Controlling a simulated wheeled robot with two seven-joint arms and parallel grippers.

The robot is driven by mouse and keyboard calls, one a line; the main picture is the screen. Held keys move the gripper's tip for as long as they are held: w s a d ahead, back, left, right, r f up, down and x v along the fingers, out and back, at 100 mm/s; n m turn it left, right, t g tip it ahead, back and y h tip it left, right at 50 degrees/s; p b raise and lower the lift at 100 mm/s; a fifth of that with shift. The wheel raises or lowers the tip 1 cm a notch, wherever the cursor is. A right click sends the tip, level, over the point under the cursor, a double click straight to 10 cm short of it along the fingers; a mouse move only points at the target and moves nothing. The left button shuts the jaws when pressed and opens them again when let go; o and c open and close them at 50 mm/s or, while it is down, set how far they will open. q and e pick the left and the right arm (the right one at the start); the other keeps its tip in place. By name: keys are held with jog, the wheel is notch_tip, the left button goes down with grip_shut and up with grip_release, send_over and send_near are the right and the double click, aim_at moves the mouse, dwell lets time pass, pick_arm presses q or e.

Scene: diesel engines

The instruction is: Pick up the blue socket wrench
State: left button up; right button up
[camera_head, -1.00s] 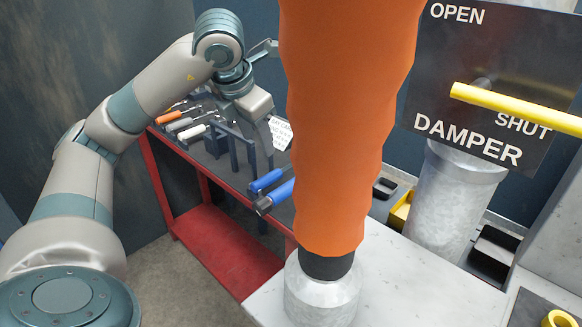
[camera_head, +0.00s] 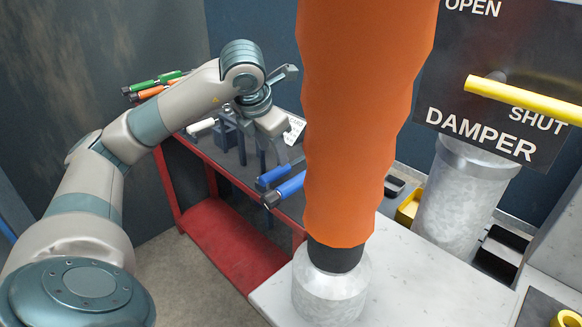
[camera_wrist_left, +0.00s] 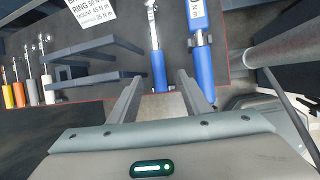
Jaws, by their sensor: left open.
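The blue socket wrench, with a blue handle (camera_wrist_left: 157,70) and a thin chrome shaft, lies on the dark bench top in the left wrist view. In the head view its blue handle (camera_head: 271,177) sticks out at the bench's front edge. A thicker blue-handled tool (camera_wrist_left: 203,60) with a label lies just to its right; it also shows in the head view (camera_head: 288,189). My left gripper (camera_wrist_left: 160,93) is open, its fingers on either side of the line of the thinner handle, with no contact visible. It hangs over the bench in the head view (camera_head: 279,153). My right gripper is not in view.
Dark rack uprights (camera_wrist_left: 100,60) stand left of the wrench, close to the left finger. Several orange, grey and white-handled tools (camera_wrist_left: 32,92) lie farther left.

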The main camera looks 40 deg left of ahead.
aim_at(280, 168)
pick_arm(q)
jog(key=x, duration=0.4)
jog(key=shift+w+f, duration=0.15)
jog(key=shift+f, duration=0.2)
jog(key=shift+a+f, duration=0.1)
jog(key=shift+f, duration=0.05)
jog(key=shift+w+a+f+p, duration=0.1)
jog(key=shift+w+f+p, duration=0.2)
jog(key=shift+f+p, duration=0.05)
jog(key=x, duration=0.3)
jog(key=shift+w+a+p, duration=0.1)
jog(key=shift+w+p, duration=0.1)
jog(key=shift+p, duration=0.15)
jog(key=shift+w+a+f, duration=0.1)
jog(key=shift+w+f, duration=0.15)
jog(key=shift+f, duration=0.25)
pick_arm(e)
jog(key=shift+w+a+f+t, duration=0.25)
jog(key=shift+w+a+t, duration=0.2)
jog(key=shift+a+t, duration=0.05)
